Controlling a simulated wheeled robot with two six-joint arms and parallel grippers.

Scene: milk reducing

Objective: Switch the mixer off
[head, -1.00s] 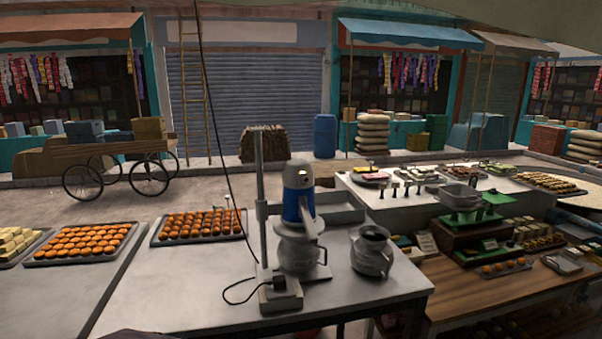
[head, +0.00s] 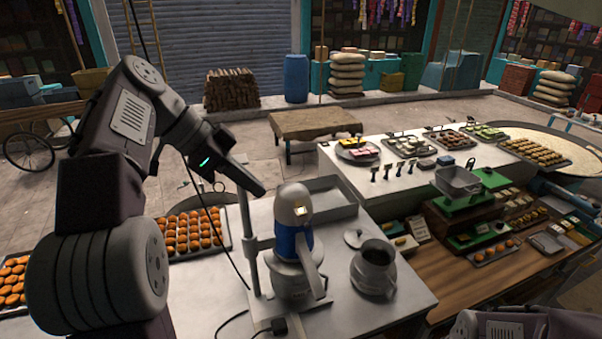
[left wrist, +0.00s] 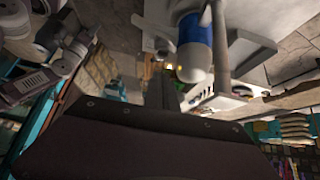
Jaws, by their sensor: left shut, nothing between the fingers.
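The mixer (head: 293,246) has a white head and a blue band. It is mounted on a metal stand over a steel pot (head: 292,284) on the grey table. A small lit yellowish spot (head: 300,211) shows on its white head. My left gripper (head: 258,189) is shut and empty, just left of and above the mixer head, with a gap showing between them in the picture. In the left wrist view the mixer (left wrist: 195,45) appears upside down beyond my gripper (left wrist: 162,88). My right gripper is out of view; only part of my right arm shows at bottom right.
A steel jug (head: 373,270) stands right of the mixer, with a small lid (head: 354,238) behind it. A grey tray (head: 325,197) lies behind the mixer. A tray of orange sweets (head: 192,233) is at left. A power plug (head: 279,326) and cable sit in front.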

